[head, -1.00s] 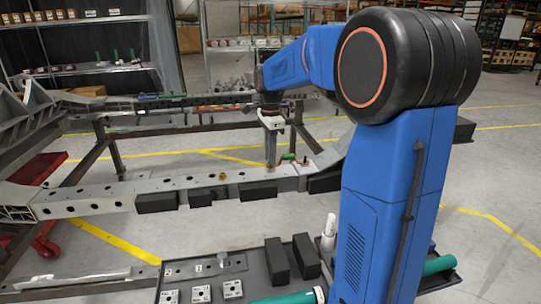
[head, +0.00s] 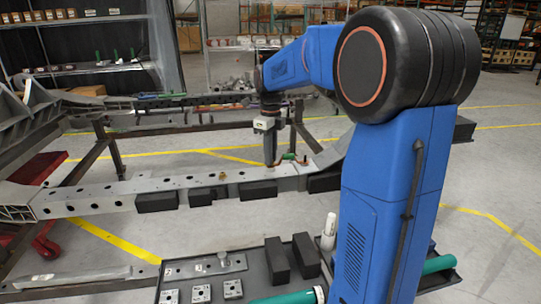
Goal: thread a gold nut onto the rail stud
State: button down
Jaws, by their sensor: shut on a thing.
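The grey rail (head: 105,196) runs across the middle of the head view, with a row of dark holes. My gripper (head: 270,162) points down at the rail's right part, with its tips at or just above the top face. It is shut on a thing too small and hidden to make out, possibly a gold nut. The stud under it cannot be seen. A small gold piece (head: 222,176) sits on the rail to the left of my gripper, apart from it.
Black blocks (head: 258,190) sit along the rail's near side. A small green and orange item (head: 289,157) lies right of my gripper. A dark tray (head: 257,268) in front holds a metal plate, small white blocks, black blocks and green cylinders. A second rail stands behind.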

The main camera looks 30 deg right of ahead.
jog(key=m, duration=0.5)
jog(key=shift+s+f, duration=0.1)
jog(key=shift+f, duration=0.15)
jog(key=c, duration=1.6)
grip_release()
jog(key=shift+c, duration=0.2)
jog(key=shift+r, duration=0.15)
jog(key=shift+d+r, duration=0.1)
jog(key=shift+r, duration=1.05)
